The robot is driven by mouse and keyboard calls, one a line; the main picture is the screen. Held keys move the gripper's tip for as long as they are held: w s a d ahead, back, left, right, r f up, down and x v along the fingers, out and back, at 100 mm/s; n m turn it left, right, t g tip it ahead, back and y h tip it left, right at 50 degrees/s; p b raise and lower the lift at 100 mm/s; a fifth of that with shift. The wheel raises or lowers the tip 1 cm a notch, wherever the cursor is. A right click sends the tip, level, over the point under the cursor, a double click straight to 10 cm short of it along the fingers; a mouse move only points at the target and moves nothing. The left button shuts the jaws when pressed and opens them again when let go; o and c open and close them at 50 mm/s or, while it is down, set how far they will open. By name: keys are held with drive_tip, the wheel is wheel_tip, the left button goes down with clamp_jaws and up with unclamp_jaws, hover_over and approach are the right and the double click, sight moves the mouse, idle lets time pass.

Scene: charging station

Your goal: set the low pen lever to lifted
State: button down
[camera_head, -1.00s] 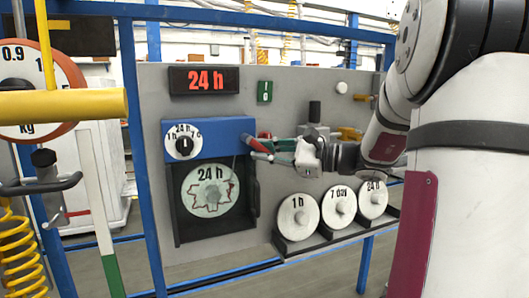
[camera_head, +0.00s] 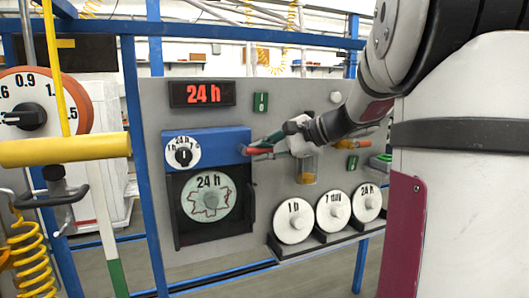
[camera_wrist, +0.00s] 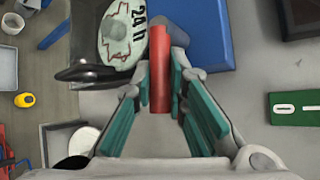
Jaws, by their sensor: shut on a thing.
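The red lever (camera_head: 259,151) sticks out at the right side of the blue chart recorder (camera_head: 222,142). It points right and lies close to level. My gripper (camera_head: 268,146) is at the lever, its teal fingers closed around it. In the wrist view the red lever (camera_wrist: 160,75) runs between the two fingers of my gripper (camera_wrist: 161,85), with its far end at the blue housing (camera_wrist: 210,35). The paper chart marked 24 h (camera_head: 208,196) sits below, in the black frame. Part of the lever is hidden by the fingers.
Three white discs, marked 1 h (camera_head: 293,221), 7 day (camera_head: 333,211) and 24 h (camera_head: 367,202), stand on a rack at lower right. An amber jar (camera_head: 307,168) is right of the gripper. A yellow bar (camera_head: 65,149) crosses at the left.

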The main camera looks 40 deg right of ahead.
drive_tip(key=shift+r+n+g+h, duration=0.2)
drive_tip(key=shift+n+g+h, duration=0.1)
idle(0.4)
drive_tip(key=c, duration=1.6)
unclamp_jaws()
drive_tip(key=shift+o, duration=0.2)
drive_tip(key=v, duration=1.2)
